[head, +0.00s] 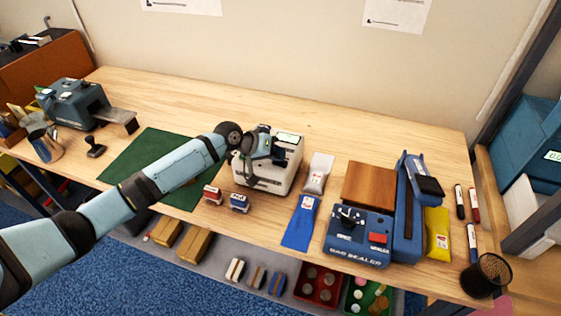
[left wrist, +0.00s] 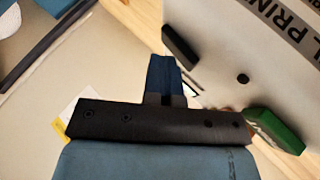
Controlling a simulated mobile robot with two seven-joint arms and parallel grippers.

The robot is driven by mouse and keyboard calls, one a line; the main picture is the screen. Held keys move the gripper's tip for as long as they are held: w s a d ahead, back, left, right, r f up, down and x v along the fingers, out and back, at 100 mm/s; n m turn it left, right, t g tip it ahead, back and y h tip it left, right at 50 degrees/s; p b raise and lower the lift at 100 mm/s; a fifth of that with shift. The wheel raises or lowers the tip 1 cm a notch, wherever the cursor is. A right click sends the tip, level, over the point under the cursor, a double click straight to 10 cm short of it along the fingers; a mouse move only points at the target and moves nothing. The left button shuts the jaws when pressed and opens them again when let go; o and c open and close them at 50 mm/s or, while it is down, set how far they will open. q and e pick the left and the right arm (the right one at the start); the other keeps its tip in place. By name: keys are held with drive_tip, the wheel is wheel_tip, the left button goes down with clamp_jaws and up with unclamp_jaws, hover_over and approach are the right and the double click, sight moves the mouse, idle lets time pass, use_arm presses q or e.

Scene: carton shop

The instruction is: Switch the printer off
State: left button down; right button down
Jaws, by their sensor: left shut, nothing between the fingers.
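My right gripper is not in view.
Two small stamps (head: 239,203) stand in front of the printer. A grey and a blue pouch (head: 300,222) lie to its right, then the blue bag sealer (head: 357,255). A green mat (head: 130,165) lies left, under my arm. The table behind the printer is clear.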

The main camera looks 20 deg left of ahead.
use_arm(q)
drive_tip(key=shift+a+r, duration=0.1)
drive_tip(key=shift+r, duration=0.2)
drive_tip(key=shift+r+p, duration=0.55)
drive_tip(key=r+p, duration=0.3)
drive_tip(key=r, duration=0.1)
drive_tip(key=shift+a, duration=0.35)
